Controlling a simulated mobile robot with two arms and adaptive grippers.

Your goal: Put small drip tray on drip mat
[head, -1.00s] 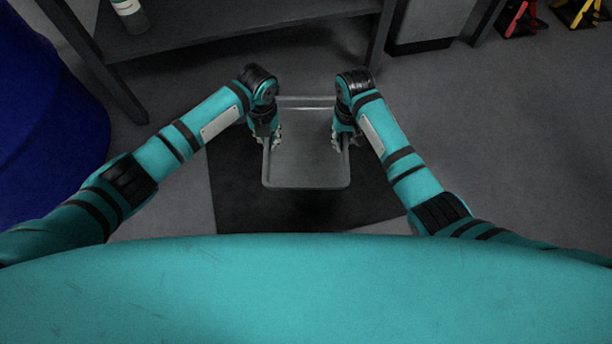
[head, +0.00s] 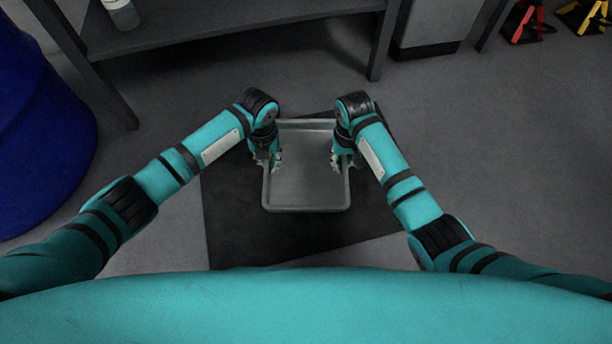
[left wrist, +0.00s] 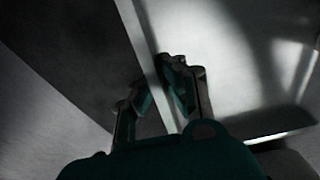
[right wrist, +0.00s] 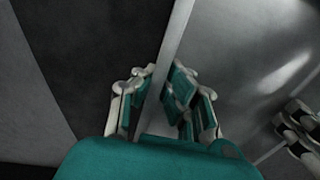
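The small drip tray (head: 307,190) is a grey, shallow, rectangular tray, seen from above in the head view. The drip mat (head: 235,235) is a dark flat sheet on the floor, under the tray and showing at its left, front and right. My left gripper (head: 268,160) is shut on the tray's left wall (left wrist: 150,55), with a finger on each side in the left wrist view. My right gripper (head: 344,158) is shut on the right wall (right wrist: 172,50) in the same way. I cannot tell whether the tray touches the mat.
A dark shelf or bench (head: 220,32) with a bottle (head: 121,14) stands behind. A blue drum (head: 40,135) is at the left. Red (head: 524,22) and yellow (head: 583,16) items stand at the back right. Floor right of the mat is clear.

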